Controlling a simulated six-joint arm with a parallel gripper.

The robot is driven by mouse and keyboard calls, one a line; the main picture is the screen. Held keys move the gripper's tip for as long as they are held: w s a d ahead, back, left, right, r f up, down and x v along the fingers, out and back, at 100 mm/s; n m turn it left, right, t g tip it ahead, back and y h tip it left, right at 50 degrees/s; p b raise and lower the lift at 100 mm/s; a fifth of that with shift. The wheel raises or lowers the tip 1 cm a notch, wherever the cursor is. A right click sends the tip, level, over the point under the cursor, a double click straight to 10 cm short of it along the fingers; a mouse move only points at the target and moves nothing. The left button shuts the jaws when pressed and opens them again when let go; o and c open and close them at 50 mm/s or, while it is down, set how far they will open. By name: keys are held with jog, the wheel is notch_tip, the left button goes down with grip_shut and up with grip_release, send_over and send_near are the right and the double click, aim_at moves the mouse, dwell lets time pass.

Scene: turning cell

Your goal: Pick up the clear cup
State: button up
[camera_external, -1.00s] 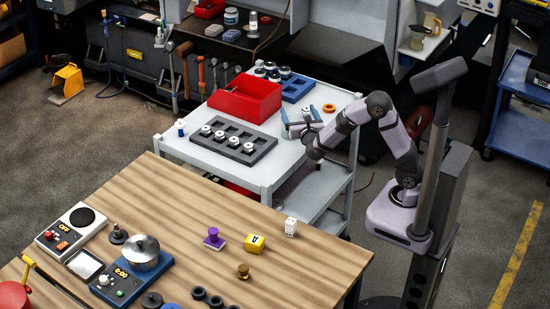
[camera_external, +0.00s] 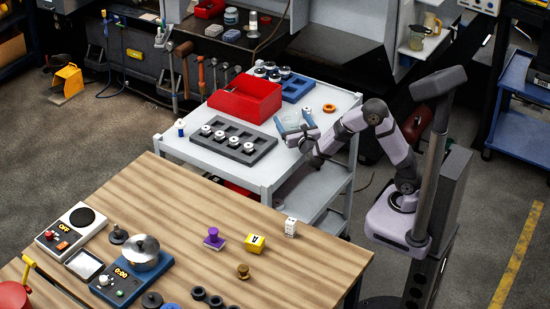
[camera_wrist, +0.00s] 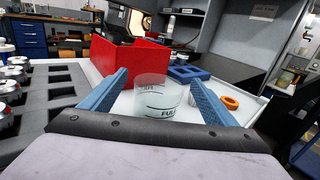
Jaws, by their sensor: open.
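The clear cup (camera_wrist: 158,97) stands upright on the white cart top in the wrist view, with dark markings and lettering on its side. My gripper (camera_wrist: 158,92) is open, with one blue finger on each side of the cup and a visible gap to each. In the external view my gripper (camera_external: 294,124) is low over the right part of the cart, and the cup (camera_external: 291,122) shows faintly between the fingers.
A red bin (camera_external: 245,98) stands behind the cup. A dark tray (camera_external: 234,142) with white-topped parts lies to the left. A blue tray (camera_external: 297,88) and an orange ring (camera_external: 329,108) lie at the back right. A wooden table (camera_external: 190,200) is in front.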

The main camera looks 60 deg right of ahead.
aim_at(288, 116)
jog(key=shift+p+x, duration=0.6)
jog(key=shift+x, duration=1.85)
jog(key=c, duration=1.2)
